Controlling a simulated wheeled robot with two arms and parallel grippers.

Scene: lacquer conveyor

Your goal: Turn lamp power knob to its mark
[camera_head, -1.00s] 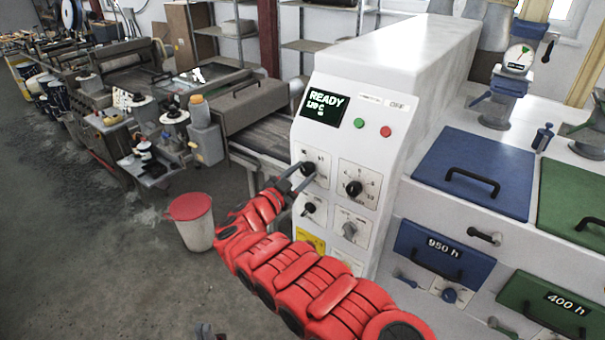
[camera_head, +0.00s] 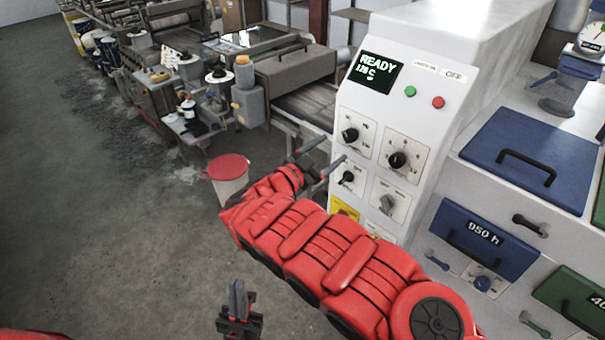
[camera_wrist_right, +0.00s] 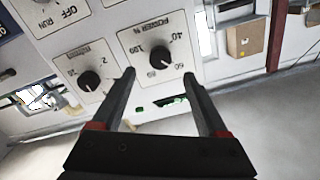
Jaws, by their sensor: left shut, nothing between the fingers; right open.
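The lamp power knob (camera_head: 349,135) is the black upper-left knob on the white machine's front panel. In the right wrist view the knob (camera_wrist_right: 160,57) sits on a plate lettered POWER with a number scale. Its exact pointer setting and the mark are too small to read. My right gripper (camera_head: 334,152) is open and empty, its fingertips just in front of and below the knob. In the wrist view the right gripper (camera_wrist_right: 160,75) has its fingers either side of the knob's line, apart from it. My left gripper (camera_head: 238,297) is shut and empty, low over the floor.
Other knobs are close by: upper right (camera_head: 398,160), lower left (camera_head: 347,177) and lower right (camera_head: 388,203). A display (camera_head: 375,71) reads READY above them. A red-lidded bin (camera_head: 229,172) stands left of my right arm. Floor at left is clear.

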